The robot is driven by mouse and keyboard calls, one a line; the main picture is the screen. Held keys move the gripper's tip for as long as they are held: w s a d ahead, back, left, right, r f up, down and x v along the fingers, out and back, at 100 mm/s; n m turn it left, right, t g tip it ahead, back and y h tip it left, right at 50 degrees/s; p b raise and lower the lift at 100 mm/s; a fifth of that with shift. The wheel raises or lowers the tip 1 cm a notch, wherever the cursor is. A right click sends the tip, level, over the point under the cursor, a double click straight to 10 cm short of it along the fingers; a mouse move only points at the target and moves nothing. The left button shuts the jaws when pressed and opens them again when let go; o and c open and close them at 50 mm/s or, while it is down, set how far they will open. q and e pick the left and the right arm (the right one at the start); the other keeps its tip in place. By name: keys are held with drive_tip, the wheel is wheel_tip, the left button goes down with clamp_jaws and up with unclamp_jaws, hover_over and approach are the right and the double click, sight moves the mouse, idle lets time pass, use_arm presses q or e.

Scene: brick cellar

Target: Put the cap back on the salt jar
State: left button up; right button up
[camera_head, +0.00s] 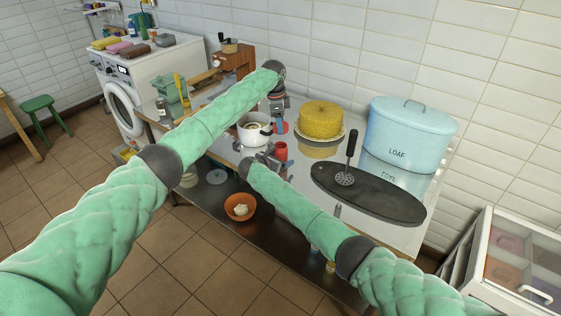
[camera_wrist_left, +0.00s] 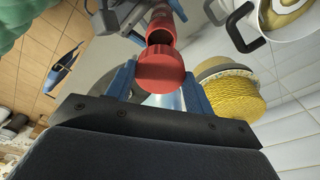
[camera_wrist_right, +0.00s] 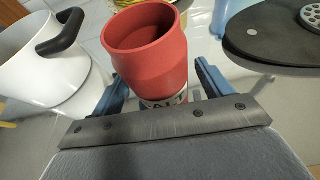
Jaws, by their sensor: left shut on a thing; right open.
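The salt jar (camera_wrist_right: 165,75) is red and stands upright with its mouth open. Its lettered label is partly hidden low down in the right wrist view. In the head view the jar (camera_head: 281,150) is on the table. My right gripper (camera_wrist_right: 162,88) is open, with one finger on each side of the jar. The red ribbed cap (camera_wrist_left: 160,70) is between the fingers of my left gripper (camera_wrist_left: 158,80), which is shut on it. In the head view the cap (camera_head: 281,128) is held above the jar, apart from it.
A white pot (camera_head: 254,133) with a black handle stands close left of the jar. A yellow dome (camera_head: 321,118) is behind to the right. A dark board (camera_head: 385,200) with a masher (camera_head: 347,172) lies right, before a blue LOAF bin (camera_head: 410,130).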

drive_tip(key=shift+w+d+f, duration=0.1)
drive_tip(key=shift+w+d, duration=0.1)
drive_tip(key=c, duration=1.5)
use_arm(q)
drive_tip(key=shift+f, duration=2.45)
drive_tip(key=shift+f, duration=0.15)
drive_tip(key=shift+f, duration=0.75)
drive_tip(key=shift+f, duration=0.55)
